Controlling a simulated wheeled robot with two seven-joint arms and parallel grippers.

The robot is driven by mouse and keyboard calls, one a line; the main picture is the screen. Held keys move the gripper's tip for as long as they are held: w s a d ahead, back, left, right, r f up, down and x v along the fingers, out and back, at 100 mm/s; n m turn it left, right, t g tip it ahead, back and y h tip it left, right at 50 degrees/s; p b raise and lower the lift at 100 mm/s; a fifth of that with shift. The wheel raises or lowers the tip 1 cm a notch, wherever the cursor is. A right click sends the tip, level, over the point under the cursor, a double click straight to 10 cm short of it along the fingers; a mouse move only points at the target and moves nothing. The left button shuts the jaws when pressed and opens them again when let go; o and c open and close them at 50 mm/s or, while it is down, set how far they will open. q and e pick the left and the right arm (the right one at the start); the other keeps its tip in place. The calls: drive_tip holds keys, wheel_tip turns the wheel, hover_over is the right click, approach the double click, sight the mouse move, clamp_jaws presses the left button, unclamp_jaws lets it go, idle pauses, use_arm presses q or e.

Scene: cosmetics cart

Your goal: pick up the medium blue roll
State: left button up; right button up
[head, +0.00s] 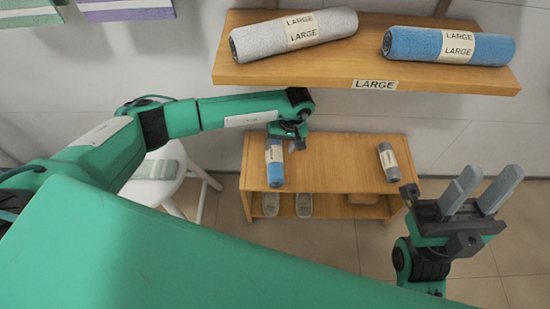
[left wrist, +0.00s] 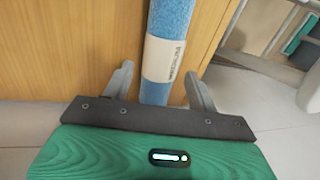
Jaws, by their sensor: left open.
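A blue roll (head: 275,168) with a pale label band lies on the low wooden bench, left of its middle. In the left wrist view the blue roll (left wrist: 160,60) runs between the two fingers, its label just ahead of the fingertips. My left gripper (head: 290,140) is over the roll's far end, with its fingers apart on either side; in the wrist view (left wrist: 160,88) a gap shows at each side. The label's text is too small to read. My right gripper (head: 467,190) is at the right, away from the bench, its two grey fingers raised with a gap between them.
A small grey roll (head: 389,163) lies on the bench (head: 330,165) at the right. A shelf (head: 290,75) marked LARGE above holds a large grey roll (head: 294,33) and a large blue roll (head: 448,46). Slippers (head: 304,204) sit underneath. A white stool (head: 155,185) stands left.

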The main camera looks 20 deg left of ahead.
sight(277, 153)
use_arm(q)
drive_tip(key=b+x, duration=0.2)
drive_tip(key=x, duration=0.4)
drive_tip(key=shift+s, duration=0.15)
drive_tip(key=shift+r, duration=0.1)
drive_tip(key=c, duration=0.8)
